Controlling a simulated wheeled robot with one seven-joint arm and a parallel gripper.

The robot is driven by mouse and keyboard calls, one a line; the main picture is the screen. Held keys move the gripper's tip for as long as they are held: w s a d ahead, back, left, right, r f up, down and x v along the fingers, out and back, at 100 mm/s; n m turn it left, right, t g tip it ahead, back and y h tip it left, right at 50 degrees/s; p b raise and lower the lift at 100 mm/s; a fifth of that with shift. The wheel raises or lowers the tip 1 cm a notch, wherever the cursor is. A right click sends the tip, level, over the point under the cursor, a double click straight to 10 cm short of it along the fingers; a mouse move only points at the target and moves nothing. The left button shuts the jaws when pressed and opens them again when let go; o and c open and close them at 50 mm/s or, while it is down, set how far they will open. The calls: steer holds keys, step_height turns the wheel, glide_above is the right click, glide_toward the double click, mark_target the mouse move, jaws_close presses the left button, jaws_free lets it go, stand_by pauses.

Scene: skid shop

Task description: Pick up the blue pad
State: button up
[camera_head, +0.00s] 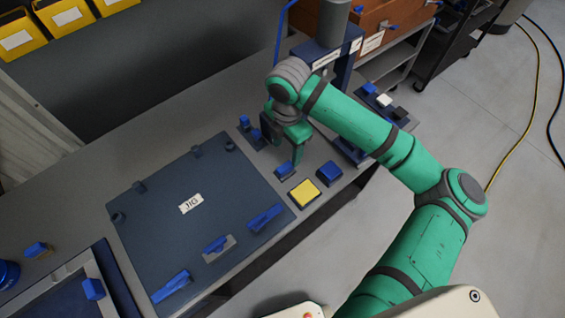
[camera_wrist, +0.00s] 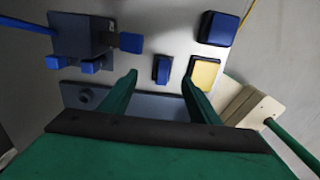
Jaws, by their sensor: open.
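The blue pad (camera_head: 329,173), a square blue block, lies on the grey bench near its front edge, just beyond the yellow pad (camera_head: 305,193). In the wrist view the blue pad (camera_wrist: 218,28) is at the upper right, above the yellow pad (camera_wrist: 204,75). My gripper (camera_head: 290,152) points down over the bench, left of the blue pad and apart from it. In the wrist view my gripper (camera_wrist: 160,80) is open and empty. A smaller blue block (camera_wrist: 163,69) appears between its fingertips, and the right finger partly overlaps the yellow pad.
A dark board labelled JIG (camera_head: 155,228) with blue-handled clamps fills the bench to the left. A dark blue press stand (camera_head: 345,65) with blue-knobbed parts rises behind my gripper. A blue-topped item (camera_head: 36,249) and a framed tray (camera_head: 75,290) are at the lower left.

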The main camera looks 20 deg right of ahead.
mark_target(287, 165)
step_height(287, 165, down, 4)
steer(key=shift+w+f, duration=0.1)
steer(key=f, duration=0.2)
steer(key=s+f, duration=0.1)
steer(key=f, duration=0.1)
steer(key=shift+a+f, duration=0.1)
steer(key=shift+f, duration=0.25)
steer(key=shift+c, duration=0.7)
steer(key=c, duration=1)
